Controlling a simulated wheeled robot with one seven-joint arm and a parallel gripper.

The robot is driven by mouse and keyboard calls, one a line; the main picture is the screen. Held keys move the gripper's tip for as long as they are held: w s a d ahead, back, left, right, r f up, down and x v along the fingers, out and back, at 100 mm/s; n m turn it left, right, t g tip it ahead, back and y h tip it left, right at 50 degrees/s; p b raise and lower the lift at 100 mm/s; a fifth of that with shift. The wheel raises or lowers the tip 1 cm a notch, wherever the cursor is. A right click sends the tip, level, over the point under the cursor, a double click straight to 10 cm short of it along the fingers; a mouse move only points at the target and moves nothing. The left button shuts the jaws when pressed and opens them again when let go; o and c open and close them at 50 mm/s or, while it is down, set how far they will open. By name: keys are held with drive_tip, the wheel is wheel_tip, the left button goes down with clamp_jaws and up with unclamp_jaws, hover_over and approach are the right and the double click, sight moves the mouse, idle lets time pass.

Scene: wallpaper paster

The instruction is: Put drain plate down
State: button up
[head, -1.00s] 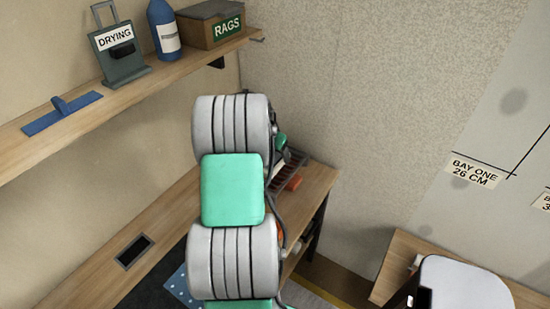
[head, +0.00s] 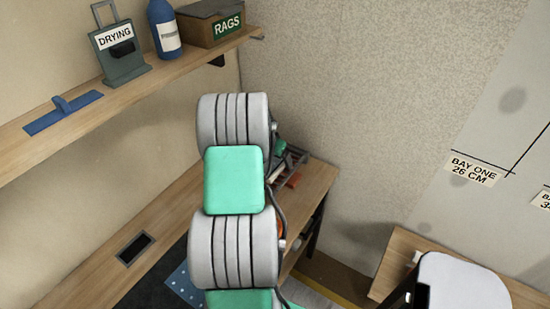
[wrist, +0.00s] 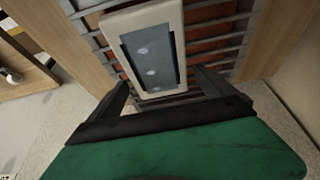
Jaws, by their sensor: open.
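My gripper (wrist: 160,84) is open, with one dark finger on each side of the plate's near end. I cannot tell whether the fingers touch it. A blue sheet with pale dots (head: 183,287) lies on the bench at the bottom, partly behind my arm.
The bench (head: 75,285) runs along the left wall, with a dark-framed slot (head: 134,249). A shelf (head: 75,130) above holds a blue tool (head: 62,113), a DRYING stand (head: 122,62), a blue bottle (head: 163,30) and a RAGS box (head: 212,24).

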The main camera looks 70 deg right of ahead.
drive_tip(key=shift+w+a+r, duration=0.1)
drive_tip(key=shift+r, duration=0.55)
drive_tip(key=s+b+v, duration=0.1)
drive_tip(key=v, duration=1)
drive_tip(key=w+a+r+n+t+y, duration=0.15)
drive_tip(key=w+a+n, duration=0.25)
drive_tip(key=w+a, duration=0.4)
drive_tip(key=w+a+r+n+t+h, duration=0.1)
drive_tip(key=w+a+r+n, duration=0.3)
drive_tip(key=a, duration=0.6)
drive_tip(key=w+a+n+t+y, duration=0.25)
drive_tip(key=a+n, duration=0.35)
drive_tip(key=a, duration=1.3)
drive_tip(key=s+a+f+n, duration=0.1)
drive_tip(key=s+a+n, duration=0.1)
drive_tip(key=a, duration=0.4)
drive_tip(key=s+a+f+n+y, duration=0.1)
drive_tip(key=s+a+n, duration=0.1)
drive_tip(key=a+n, duration=0.2)
drive_tip(key=a, duration=0.3)
drive_tip(key=shift+s+g+y, duration=0.3)
drive_tip(key=shift+g, duration=0.1)
drive_tip(key=shift+a, duration=0.1)
